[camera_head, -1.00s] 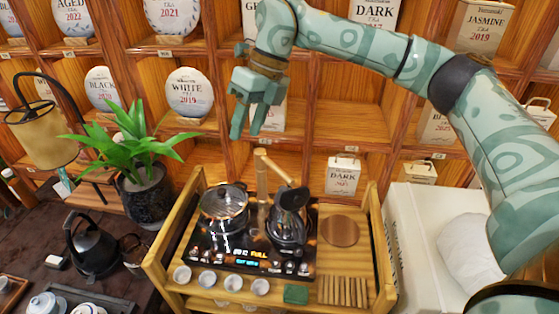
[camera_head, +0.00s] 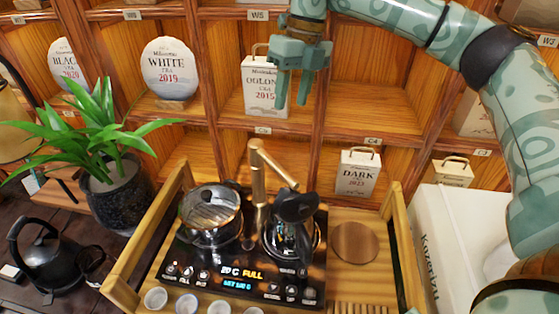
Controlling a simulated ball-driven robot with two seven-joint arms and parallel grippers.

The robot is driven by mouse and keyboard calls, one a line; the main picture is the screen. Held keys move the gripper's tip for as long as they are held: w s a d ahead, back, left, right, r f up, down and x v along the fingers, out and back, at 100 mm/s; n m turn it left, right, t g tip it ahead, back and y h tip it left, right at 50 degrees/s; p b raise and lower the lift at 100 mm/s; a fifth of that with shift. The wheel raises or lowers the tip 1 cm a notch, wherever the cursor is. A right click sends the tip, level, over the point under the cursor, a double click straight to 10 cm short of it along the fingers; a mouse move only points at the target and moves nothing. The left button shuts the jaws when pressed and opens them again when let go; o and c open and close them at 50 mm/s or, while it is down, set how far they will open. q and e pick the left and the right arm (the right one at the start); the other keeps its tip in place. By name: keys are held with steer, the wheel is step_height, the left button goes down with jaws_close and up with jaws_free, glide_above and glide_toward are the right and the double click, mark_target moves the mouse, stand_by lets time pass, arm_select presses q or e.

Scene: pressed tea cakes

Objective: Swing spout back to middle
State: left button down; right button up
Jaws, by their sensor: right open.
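The brass spout (camera_head: 273,164) rises from the black tea stove panel (camera_head: 220,278) between a glass-lidded pot (camera_head: 211,212) on the left and a kettle (camera_head: 292,224) on the right. The spout's arm slants to the right, its end above or close to the kettle's dark lid. My right gripper (camera_head: 293,97) hangs above and behind the spout, in front of the shelf and the Oolong box. Its fingers point down, are apart and hold nothing. My left gripper is not in view.
The Oolong box (camera_head: 258,88) stands on the shelf just behind my right gripper. A potted plant (camera_head: 119,195) and a black kettle (camera_head: 49,260) stand at the left. The wooden cart's side rails (camera_head: 399,230) flank the stove. Small cups (camera_head: 187,303) line its front.

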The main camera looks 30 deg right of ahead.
mark_target(279, 165)
steer(key=a+f+b, duration=0.1)
steer(key=f, duration=0.4)
steer(key=a+f+b, duration=0.1)
steer(key=f, duration=0.4)
steer(key=a+f+b, duration=0.1)
steer(key=f, duration=0.4)
steer(key=shift+s+a+f, duration=0.15)
steer(key=shift+s, duration=0.25)
jaws_close()
